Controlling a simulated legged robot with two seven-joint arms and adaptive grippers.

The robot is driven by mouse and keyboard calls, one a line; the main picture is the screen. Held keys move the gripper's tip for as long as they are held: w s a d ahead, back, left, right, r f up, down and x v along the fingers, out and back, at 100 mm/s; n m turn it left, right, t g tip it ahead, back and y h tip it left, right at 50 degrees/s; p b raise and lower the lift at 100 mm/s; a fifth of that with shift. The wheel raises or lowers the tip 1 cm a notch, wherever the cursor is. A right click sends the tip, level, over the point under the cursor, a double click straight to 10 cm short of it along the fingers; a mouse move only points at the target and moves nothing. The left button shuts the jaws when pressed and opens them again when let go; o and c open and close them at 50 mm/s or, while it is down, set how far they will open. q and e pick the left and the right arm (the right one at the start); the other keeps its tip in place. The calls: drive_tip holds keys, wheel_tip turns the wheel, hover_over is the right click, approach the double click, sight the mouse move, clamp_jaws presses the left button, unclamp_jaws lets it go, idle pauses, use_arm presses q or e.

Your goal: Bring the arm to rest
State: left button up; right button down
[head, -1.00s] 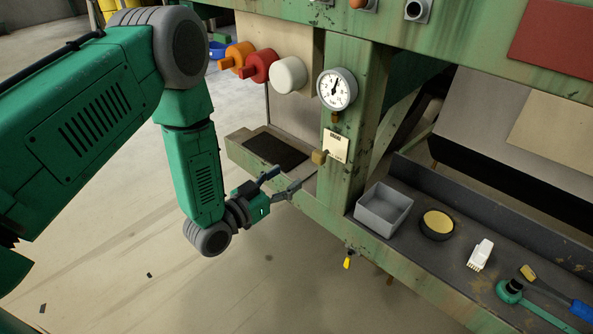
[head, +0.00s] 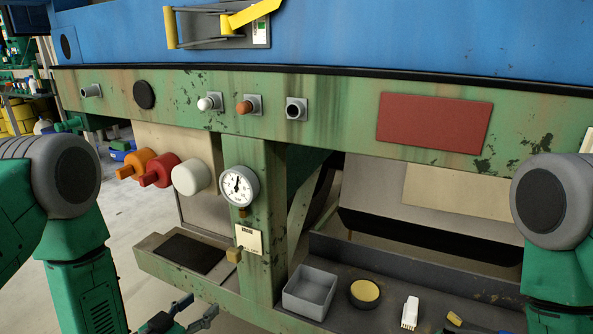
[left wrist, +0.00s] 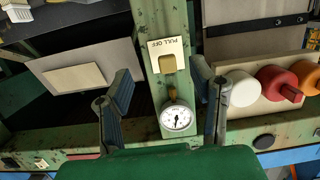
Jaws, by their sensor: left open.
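My left gripper (head: 180,318) is at the bottom edge of the head view, below the dark-matted shelf (head: 190,252) of the green machine. In the left wrist view my left gripper (left wrist: 162,85) has its two fingers spread wide with nothing between them. Beyond the fingers are the pressure gauge (left wrist: 176,117) and a white tag marked "PULL OFF" (left wrist: 165,48) with a tan block on it. My left forearm hangs down at the left of the head view. My right arm shows at the right edge; its gripper is out of view.
Orange (head: 137,165), red (head: 160,171) and white (head: 191,178) knobs stick out left of the gauge (head: 239,186). A grey tray (head: 309,292), a round tin (head: 364,292) and a white brush (head: 410,312) sit on the ledge. Open floor lies at left.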

use_arm(q)
drive_tip(key=s+a+f+n+g+y+p, duration=0.1)
drive_tip(key=s+g, duration=0.3)
drive_tip(key=s, duration=0.6)
drive_tip(key=s+a+f+n+g+y+p, duration=0.1)
drive_tip(key=s+f+g, duration=0.3)
drive_tip(key=s, duration=0.6)
drive_tip(key=s+a+f+g+y+p, duration=0.1)
drive_tip(key=s+f+g+y, duration=0.2)
drive_tip(key=s+g, duration=0.3)
drive_tip(key=s, duration=0.4)
drive_tip(key=shift+s+n+p, duration=0.3)
drive_tip(key=shift+n+p, duration=0.05)
drive_tip(key=shift+n, duration=0.05)
